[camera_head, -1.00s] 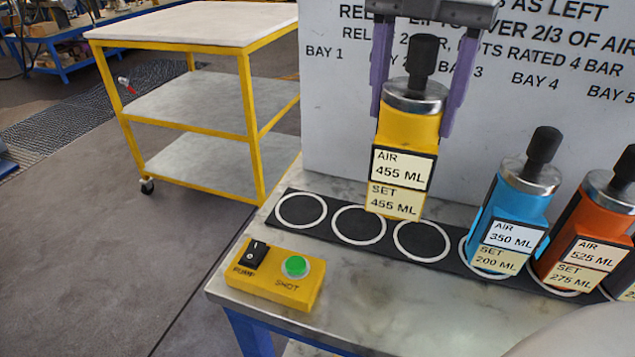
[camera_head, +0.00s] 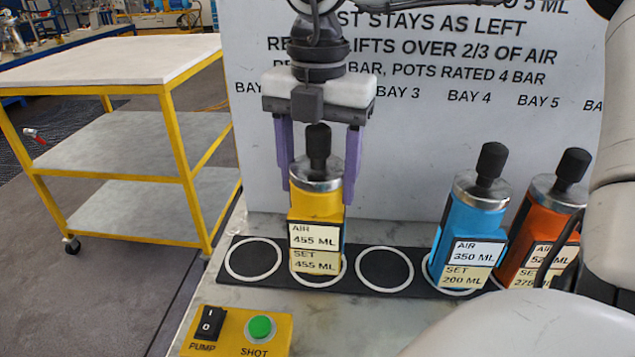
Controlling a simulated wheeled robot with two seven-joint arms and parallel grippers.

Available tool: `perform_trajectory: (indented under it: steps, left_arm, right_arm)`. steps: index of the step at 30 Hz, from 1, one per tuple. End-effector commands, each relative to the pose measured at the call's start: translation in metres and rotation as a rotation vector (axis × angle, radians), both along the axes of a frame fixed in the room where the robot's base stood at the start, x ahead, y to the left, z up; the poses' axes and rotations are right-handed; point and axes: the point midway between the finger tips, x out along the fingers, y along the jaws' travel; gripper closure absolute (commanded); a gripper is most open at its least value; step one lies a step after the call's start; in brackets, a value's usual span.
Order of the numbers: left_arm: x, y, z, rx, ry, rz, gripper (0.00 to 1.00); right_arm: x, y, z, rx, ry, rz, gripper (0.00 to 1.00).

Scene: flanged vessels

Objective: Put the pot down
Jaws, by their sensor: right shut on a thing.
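The yellow pot (camera_head: 316,205) has a silver lid and black knob. Its labels read AIR 455 ML and SET 455 ML. My right gripper (camera_head: 318,185) points down, its purple fingers shut on the pot's two sides near the lid. The pot is upright at the second white ring from the left on the black strip (camera_head: 350,285), hiding much of that ring. I cannot tell whether its base touches the strip. My left gripper is not in view.
The first ring (camera_head: 253,259) and third ring (camera_head: 385,270) are empty. A blue pot (camera_head: 468,228) and an orange pot (camera_head: 540,230) stand to the right. A yellow pump box (camera_head: 236,333) is in front. A lettered panel (camera_head: 430,150) stands behind; a yellow-framed cart (camera_head: 120,120) is left.

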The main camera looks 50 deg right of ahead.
Motion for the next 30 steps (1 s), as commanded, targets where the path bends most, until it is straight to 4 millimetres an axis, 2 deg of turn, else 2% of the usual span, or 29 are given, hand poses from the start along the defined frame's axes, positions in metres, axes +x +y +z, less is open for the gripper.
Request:
perform_trajectory:
  steps: [3,13,14,17,26,30]
  left_arm:
    - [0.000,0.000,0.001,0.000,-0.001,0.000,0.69]
    - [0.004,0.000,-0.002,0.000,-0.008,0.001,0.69]
    - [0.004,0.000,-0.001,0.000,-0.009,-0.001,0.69]
    - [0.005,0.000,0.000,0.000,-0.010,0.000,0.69]
    - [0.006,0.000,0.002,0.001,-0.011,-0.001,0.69]
    - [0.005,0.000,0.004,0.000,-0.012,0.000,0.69]
  right_arm:
    - [0.000,0.001,-0.011,0.002,-0.002,0.000,1.00]
    - [0.001,0.000,-0.015,0.001,-0.005,-0.001,1.00]
    - [0.000,0.000,-0.017,0.000,-0.001,-0.001,0.37]
    - [0.000,0.000,-0.015,0.001,-0.001,-0.001,0.20]
    - [0.000,0.000,-0.014,0.001,-0.001,0.000,0.20]
    - [0.001,0.000,-0.005,-0.001,-0.004,-0.001,0.20]
